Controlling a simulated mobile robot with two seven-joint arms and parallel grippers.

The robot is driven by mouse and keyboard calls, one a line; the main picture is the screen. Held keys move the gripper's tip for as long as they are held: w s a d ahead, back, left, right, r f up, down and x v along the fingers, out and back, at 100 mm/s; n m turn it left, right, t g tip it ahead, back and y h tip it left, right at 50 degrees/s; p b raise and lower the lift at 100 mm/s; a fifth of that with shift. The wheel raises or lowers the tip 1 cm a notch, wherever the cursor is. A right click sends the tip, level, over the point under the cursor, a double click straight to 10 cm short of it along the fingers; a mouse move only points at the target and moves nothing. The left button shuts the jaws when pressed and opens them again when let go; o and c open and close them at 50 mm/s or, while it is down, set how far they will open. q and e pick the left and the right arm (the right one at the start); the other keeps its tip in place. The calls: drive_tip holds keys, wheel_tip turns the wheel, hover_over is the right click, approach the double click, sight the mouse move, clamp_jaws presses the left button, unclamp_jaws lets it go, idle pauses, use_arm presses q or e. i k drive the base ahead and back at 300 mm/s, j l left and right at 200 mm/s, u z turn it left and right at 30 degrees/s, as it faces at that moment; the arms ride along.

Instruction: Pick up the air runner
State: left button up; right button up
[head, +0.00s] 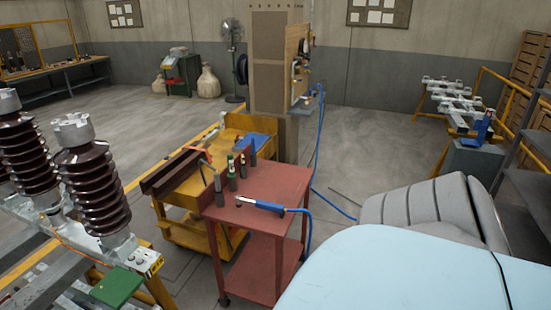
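What looks like the air runner (262,204), a slim blue-bodied tool with a pale tip at its left end, lies on the top of the red cart (275,182) in the head view. A blue hose (308,228) runs from its right end over the cart's edge and down to the floor. Nothing touches the tool apart from the cart and the hose. Neither of my grippers is in view.
Several upright bottles or canisters (232,175) stand at the cart's left side. A yellow cart (190,197) with brown rails is behind it. Brown ribbed insulators (92,190) on a frame stand at left. A large pale-blue and grey form fills the lower right.

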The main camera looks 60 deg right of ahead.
sight(281, 209)
drive_tip(key=z, duration=1.95)
drive_tip(key=i+j+z, duration=0.1)
drive_tip(key=i, duration=0.4)
drive_tip(key=i+j+z, duration=0.15)
drive_tip(key=i, duration=0.35)
drive_tip(key=i+j+z, duration=0.1)
drive_tip(key=i, duration=0.45)
drive_tip(key=i+j+z, duration=0.15)
drive_tip(key=i+j, duration=0.15)
drive_tip(key=i, duration=0.15)
